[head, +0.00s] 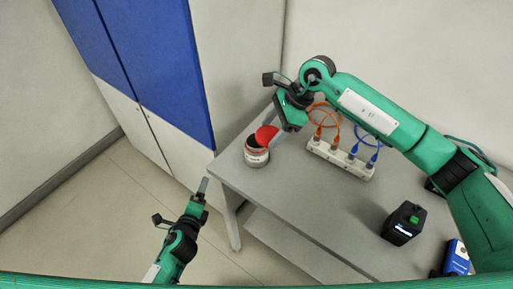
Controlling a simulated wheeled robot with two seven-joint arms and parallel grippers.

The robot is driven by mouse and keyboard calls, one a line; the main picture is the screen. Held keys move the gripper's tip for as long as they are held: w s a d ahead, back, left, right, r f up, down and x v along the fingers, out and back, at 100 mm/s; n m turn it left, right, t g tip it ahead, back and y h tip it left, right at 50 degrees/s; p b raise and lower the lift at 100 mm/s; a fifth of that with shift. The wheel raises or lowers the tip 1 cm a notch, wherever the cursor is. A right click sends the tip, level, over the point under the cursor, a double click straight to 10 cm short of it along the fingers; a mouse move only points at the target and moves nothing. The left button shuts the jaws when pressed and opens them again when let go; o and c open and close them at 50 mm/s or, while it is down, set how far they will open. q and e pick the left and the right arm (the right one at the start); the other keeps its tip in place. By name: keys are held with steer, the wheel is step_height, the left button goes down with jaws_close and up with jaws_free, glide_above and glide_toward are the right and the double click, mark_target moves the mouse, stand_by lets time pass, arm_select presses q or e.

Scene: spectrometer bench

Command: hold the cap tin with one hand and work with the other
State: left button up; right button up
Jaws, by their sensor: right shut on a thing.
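The cap tin (257,158) stands upright near the left corner of the table. It is a short round tin with a pale label and a dark open mouth. A red round lid (265,134) is tilted over the right part of the mouth and hides some of it. My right gripper (274,138) is shut on the red lid; its fingers come in from the upper right. I cannot tell whether the lid touches the rim. My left gripper (204,184) is off the table's left edge, below and left of the tin, and holds nothing that I can see; its jaw gap is unclear.
A white socket strip (340,160) with orange and blue cables lies right of the tin. The table's (300,212) middle is clear. A blue-and-white cabinet (160,70) stands behind left.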

arm_select(q)
step_height(320, 180, up, 7)
steer(key=d+m+t, duration=0.1)
steer(key=d+m, duration=0.1)
steer(key=m, duration=0.1)
arm_select(e)
steer(key=shift+w+a+r+m+t, duration=0.45)
steer(key=shift+a+r+m, duration=0.3)
steer(key=shift+r, duration=0.1)
steer(key=shift+w+a+r+m+p, duration=0.2)
steer(key=shift+a+r+m+p, duration=0.05)
steer(key=shift+a+m+p, duration=0.1)
arm_select(q)
steer(key=m+h, duration=0.8)
steer(key=m, duration=0.8)
glide_toward(258, 158)
steer(key=w+a, duration=0.2)
steer(key=shift+w+a+r+g, duration=0.25)
steer(key=shift+w+a+g, duration=0.05)
steer(key=shift+a, duration=0.1)
arm_select(e)
steer(key=shift+w+a+r+m+t, duration=0.3)
steer(key=shift+w+a+m+t, duration=0.1)
steer(key=shift+w+m+t, duration=0.1)
arm_select(q)
steer(key=shift+s+d+m+h, duration=0.2)
steer(key=shift+d+m+h, duration=0.1)
steer(key=shift+m+h, duration=0.15)
arm_select(e)
steer(key=shift+s+r, duration=0.1)
